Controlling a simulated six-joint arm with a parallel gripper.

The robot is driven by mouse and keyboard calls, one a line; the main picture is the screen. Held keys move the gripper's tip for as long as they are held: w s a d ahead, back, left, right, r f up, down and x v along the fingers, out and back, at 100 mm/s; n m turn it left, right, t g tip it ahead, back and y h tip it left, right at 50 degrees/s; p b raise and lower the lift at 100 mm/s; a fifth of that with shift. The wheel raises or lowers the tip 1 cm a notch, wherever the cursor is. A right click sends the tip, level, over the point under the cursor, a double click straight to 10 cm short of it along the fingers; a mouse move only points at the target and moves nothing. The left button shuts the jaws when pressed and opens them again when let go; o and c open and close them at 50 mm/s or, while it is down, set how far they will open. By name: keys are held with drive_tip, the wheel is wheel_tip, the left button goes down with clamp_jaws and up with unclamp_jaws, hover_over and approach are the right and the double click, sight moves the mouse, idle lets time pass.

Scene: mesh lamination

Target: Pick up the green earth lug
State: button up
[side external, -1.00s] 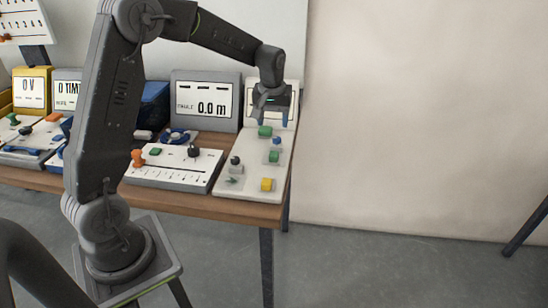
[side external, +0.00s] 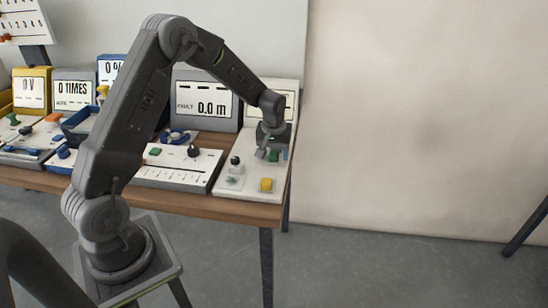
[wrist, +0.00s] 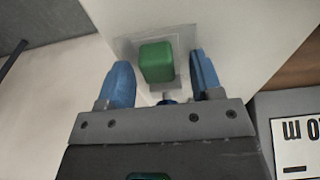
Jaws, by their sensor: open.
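A green block (wrist: 156,62), which looks like the green earth lug, sits on a pale square base on the white board. My gripper (wrist: 160,75) is open, with one blue finger on each side of the block and a visible gap to each in the wrist view. In the side view the gripper (side external: 274,153) is low over the board, and the green block (side external: 273,156) shows partly between its fingers. I cannot tell whether the fingers touch anything.
On the white board (side external: 250,187) stand a yellow block (side external: 266,185) and a black knob (side external: 235,161). A panel with sliders (side external: 180,172) and a display (side external: 205,103) are to the left.

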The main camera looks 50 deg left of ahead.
drive_tip(key=c, duration=1)
